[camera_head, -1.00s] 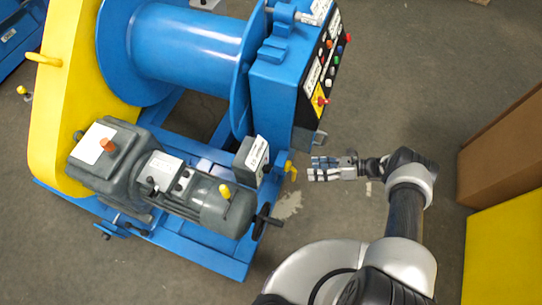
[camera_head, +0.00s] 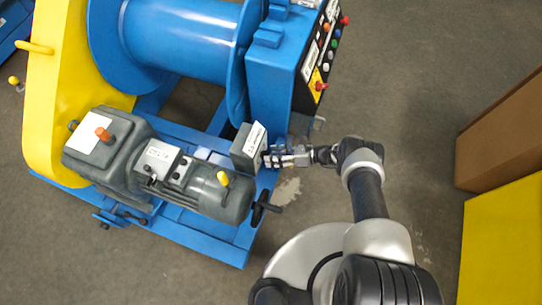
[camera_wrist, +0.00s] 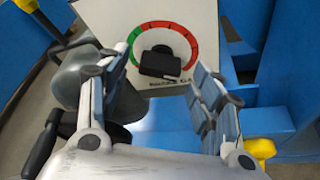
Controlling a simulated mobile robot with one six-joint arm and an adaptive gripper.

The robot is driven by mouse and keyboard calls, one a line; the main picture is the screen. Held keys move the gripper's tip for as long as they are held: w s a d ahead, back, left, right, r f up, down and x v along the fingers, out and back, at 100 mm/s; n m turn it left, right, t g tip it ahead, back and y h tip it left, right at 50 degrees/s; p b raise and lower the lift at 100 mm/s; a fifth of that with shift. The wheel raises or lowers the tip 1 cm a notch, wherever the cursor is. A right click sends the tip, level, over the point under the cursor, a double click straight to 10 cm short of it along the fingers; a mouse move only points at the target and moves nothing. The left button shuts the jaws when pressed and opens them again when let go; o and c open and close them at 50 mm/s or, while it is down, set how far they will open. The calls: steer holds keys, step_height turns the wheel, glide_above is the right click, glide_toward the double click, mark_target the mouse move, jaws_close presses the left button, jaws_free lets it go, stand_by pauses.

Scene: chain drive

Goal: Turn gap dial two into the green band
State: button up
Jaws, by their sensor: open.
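In the wrist view my gripper (camera_wrist: 160,66) is open, with one finger on each side of the knob and gaps between.
The blue cabinet (camera_head: 277,75) with buttons is above. A yellow knob (camera_wrist: 260,148) is low right in the wrist view. Open floor lies right.

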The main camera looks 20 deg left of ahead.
steer(key=shift+x, duration=0.8)
steer(key=shift+c, duration=0.4)
steer(key=c, duration=1)
